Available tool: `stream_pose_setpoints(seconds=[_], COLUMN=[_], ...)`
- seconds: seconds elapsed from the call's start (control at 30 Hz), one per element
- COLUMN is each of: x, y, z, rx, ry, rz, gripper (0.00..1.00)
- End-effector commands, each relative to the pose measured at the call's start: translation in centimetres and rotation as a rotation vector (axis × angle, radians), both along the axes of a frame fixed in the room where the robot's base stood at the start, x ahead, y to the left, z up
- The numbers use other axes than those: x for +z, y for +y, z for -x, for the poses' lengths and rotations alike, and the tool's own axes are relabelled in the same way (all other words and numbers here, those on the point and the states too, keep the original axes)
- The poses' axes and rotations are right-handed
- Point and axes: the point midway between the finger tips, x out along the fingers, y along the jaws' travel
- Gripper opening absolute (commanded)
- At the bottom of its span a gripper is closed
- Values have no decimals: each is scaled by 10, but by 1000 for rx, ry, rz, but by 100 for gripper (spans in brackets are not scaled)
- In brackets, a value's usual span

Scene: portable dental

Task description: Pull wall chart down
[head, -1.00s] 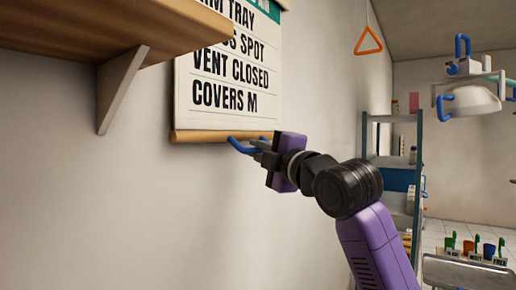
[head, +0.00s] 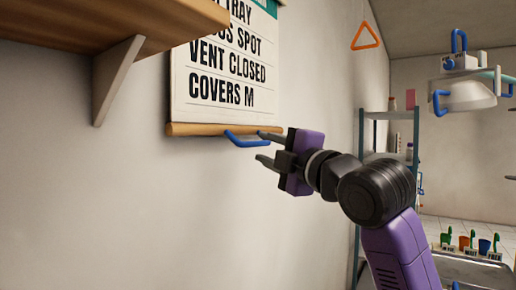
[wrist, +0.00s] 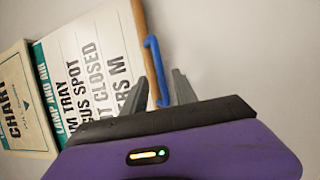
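The wall chart (head: 225,70) hangs on the wall, white with black lettering and a teal band. A wooden bar (head: 210,129) runs along its lower edge. A blue handle (head: 245,140) sticks out from that bar. My gripper (head: 267,148) is open at the right end of the handle, its grey fingers apart. In the wrist view the chart (wrist: 90,75) appears turned on its side. There the handle (wrist: 155,68) lies between the two fingers of my gripper (wrist: 160,92). I cannot tell whether they touch it. The chart's top is out of the head view.
A wooden shelf (head: 130,20) with a bracket (head: 115,80) juts out at the upper left. An orange triangle (head: 365,35) hangs on the right. A rack (head: 390,115) and a lamp-like fixture with blue handles (head: 465,95) stand farther right. The wall below the chart is bare.

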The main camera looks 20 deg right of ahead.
Motion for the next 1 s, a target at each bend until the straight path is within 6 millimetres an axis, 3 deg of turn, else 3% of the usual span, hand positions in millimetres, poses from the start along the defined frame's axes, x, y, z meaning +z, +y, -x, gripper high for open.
stream_pose_setpoints(seconds=[0.1,0.27,0.8,0.93,1.0], x=[-3,-5,-4,9,27], y=[-4,-6,-6,-5,-5], z=[16,26,27,30,38], rx=[1,0,4,28,48], ry=[-2,0,3,-33,-89], rz=[-1,-1,-16,-109,-184], gripper=[34,34,34,34,34])
